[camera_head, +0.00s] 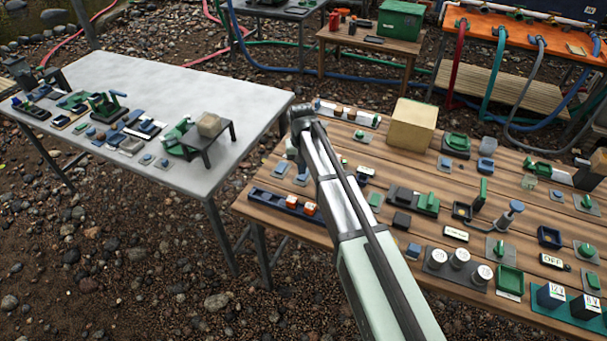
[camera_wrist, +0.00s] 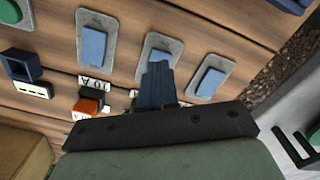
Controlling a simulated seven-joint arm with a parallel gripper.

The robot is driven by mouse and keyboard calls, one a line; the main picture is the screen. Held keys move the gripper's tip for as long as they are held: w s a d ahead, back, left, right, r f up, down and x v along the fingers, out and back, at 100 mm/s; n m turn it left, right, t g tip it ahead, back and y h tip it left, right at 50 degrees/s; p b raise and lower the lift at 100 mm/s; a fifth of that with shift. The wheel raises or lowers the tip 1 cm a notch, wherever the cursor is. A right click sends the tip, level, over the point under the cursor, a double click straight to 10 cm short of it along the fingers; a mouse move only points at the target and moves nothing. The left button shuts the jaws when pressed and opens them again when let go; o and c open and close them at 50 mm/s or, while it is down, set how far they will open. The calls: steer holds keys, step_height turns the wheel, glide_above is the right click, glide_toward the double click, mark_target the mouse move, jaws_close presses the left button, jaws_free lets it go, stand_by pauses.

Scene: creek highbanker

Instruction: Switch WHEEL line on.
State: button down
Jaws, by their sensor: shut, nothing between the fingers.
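In the wrist view my gripper (camera_wrist: 158,68) is shut and empty. Its dark fingertips overlap the near end of a blue rocker switch (camera_wrist: 160,40) on a grey plate. I cannot tell whether they touch it. A second blue switch (camera_wrist: 94,46) is to its left and a third (camera_wrist: 209,81) to its right, each on its own grey plate. I read no WHEEL label in either view. In the head view my arm reaches over the left part of the wooden table (camera_head: 262,207) and hides the fingertips. A blue switch (camera_head: 281,168) shows just left of the arm.
In the wrist view an orange part (camera_wrist: 90,105) with 10 A labels and a dark blue box (camera_wrist: 20,66) are at left. In the head view a cardboard-coloured box (camera_head: 412,124) stands right of the arm. Many small devices crowd the table. A grey table (camera_head: 210,84) is at left.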

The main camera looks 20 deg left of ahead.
step_height(320, 180, up, 5)
stand_by(0.7)
stand_by(0.3)
